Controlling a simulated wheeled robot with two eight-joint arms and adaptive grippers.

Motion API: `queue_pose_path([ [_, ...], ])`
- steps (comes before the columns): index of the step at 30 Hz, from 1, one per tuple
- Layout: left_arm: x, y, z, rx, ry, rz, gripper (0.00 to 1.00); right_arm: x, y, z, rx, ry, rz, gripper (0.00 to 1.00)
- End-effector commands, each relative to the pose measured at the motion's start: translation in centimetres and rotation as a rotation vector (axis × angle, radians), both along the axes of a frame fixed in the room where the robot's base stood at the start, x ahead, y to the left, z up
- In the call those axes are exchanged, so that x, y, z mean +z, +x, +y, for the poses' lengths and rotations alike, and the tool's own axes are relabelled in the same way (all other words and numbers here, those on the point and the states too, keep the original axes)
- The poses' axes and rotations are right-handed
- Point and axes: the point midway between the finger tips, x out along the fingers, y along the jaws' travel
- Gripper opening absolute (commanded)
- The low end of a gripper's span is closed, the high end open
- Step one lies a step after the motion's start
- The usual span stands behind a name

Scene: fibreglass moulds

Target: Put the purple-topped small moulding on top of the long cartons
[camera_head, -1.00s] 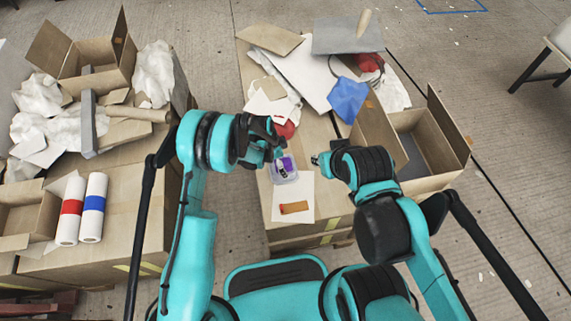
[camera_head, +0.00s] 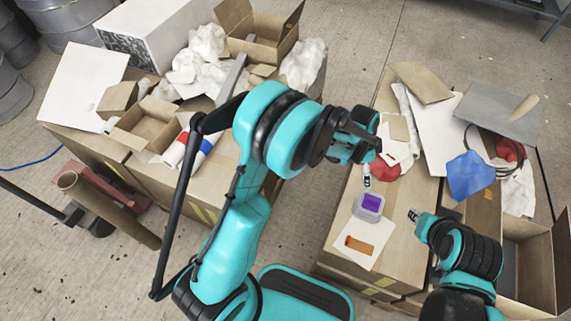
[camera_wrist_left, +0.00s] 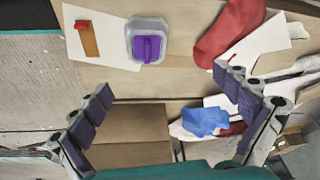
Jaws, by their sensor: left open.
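The purple-topped small moulding (camera_head: 370,207) sits upright on the right-hand carton surface, at the far edge of a white sheet. The left wrist view shows it as a clear tray-like piece with a purple top (camera_wrist_left: 148,47), apart from the fingers. My left gripper (camera_head: 372,140) is open and empty, above and beyond the moulding in the head view; it also shows in the left wrist view (camera_wrist_left: 168,105). My right gripper (camera_head: 413,214) is right of the moulding, apart from it; its opening is too small to judge. Long cartons (camera_head: 255,190) stand at left, partly hidden by my left arm.
An orange-brown strip (camera_head: 359,245) lies on the white sheet (camera_head: 372,238). A small white tube (camera_head: 367,176) stands behind the moulding. Red and blue cloths (camera_head: 470,172), boards and an open box (camera_head: 530,255) crowd the right. Rolls (camera_head: 205,146), crumpled white material and boxes cover much of the left cartons.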

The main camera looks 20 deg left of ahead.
Motion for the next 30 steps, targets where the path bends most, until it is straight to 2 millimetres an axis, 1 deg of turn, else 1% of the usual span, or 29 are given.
queue_pose_path([
  [1, 2.7, -0.7, 1.7, 0.077, -0.003, -0.012, 1.00, 0.0, 0.0, 0.0, 0.000, 0.000, 0.000, 0.29],
  [3, 5.8, -1.5, 3.8, 0.188, -0.009, -0.032, 1.00, 0.0, 0.0, 0.0, 0.000, 0.000, 0.000, 0.29],
  [6, 9.8, -3.3, 6.8, 0.347, -0.024, -0.061, 1.00, 0.0, 0.0, 0.0, 0.000, 0.000, 0.000, 0.29],
  [8, 11.8, -4.6, 8.5, 0.440, -0.037, -0.079, 1.00, 0.0, 0.0, 0.0, 0.000, 0.000, 0.000, 0.29],
  [9, 13.0, -5.6, 9.7, 0.502, -0.045, -0.093, 1.00, 0.0, 0.0, 0.0, 0.000, 0.000, 0.000, 0.29],
  [13, 16.1, -9.2, 13.3, 0.700, -0.081, -0.134, 1.00, 0.0, 0.0, 0.0, 0.000, 0.000, 0.000, 0.29],
  [15, 17.2, -11.4, 15.0, 0.804, -0.105, -0.157, 1.00, 0.0, 0.0, 0.0, 0.000, 0.000, 0.000, 0.29],
  [17, 17.8, -13.2, 16.4, 0.891, -0.127, -0.178, 1.00, 0.0, 0.0, 0.0, 0.000, 0.000, 0.000, 0.29],
  [18, 18.1, -14.4, 17.3, 0.946, -0.143, -0.191, 1.00, 0.0, 0.0, 0.0, 0.000, 0.000, 0.000, 0.29],
  [21, 18.4, -17.0, 19.0, 1.069, -0.182, -0.223, 1.00, 0.0, 0.0, 0.0, 0.000, 0.000, 0.000, 0.29],
  [25, 18.2, -19.2, 20.5, 1.183, -0.224, -0.252, 1.00, 0.0, 0.0, 0.0, 0.000, 0.000, 0.000, 0.29],
  [27, 18.0, -20.0, 20.9, 1.219, -0.239, -0.263, 1.00, 0.0, 0.0, 0.0, 0.000, 0.000, 0.000, 0.29],
  [30, 17.9, -20.4, 21.2, 1.247, -0.251, -0.270, 1.00, 0.0, 0.0, 0.0, 0.000, 0.000, 0.000, 0.29],
])
